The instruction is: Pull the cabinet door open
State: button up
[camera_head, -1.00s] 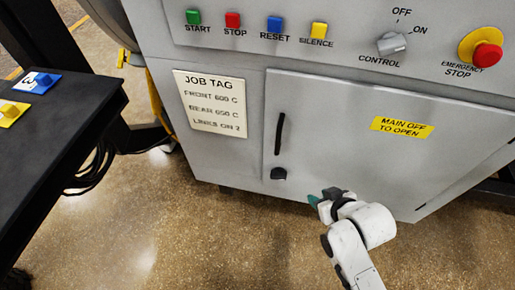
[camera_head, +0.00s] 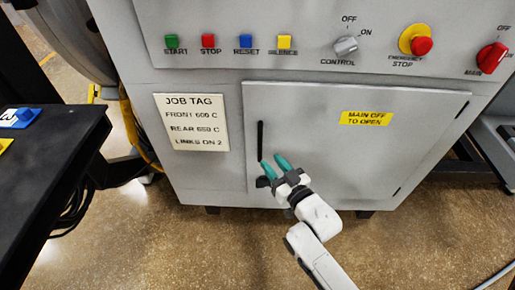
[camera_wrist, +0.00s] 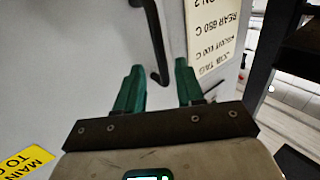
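The grey cabinet door (camera_head: 350,155) looks closed flush in the front of the furnace cabinet. Its slim black vertical handle (camera_head: 260,142) is near the door's left edge. My gripper (camera_head: 273,162) is open and empty, its two teal fingers pointing up at the door near the handle's lower end. In the wrist view the fingers stand apart, and the black handle (camera_wrist: 156,45) shows in the gap between them. I cannot tell whether they touch the door or handle.
A yellow label (camera_head: 366,118) on the door reads "MAIN OFF TO OPEN". Above are coloured buttons, the control knob (camera_head: 346,46), the emergency stop (camera_head: 420,45) and a red main switch (camera_head: 491,57). A black table (camera_head: 60,145) stands left. Floor before the door is clear.

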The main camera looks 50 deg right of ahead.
aim_at(261, 150)
jog(key=x, duration=0.7)
jog(key=shift+w+d, duration=0.15)
jog(key=shift+w, duration=0.2)
jog(key=shift+f, duration=0.1)
jog(key=shift+c, duration=0.5)
grip_shut()
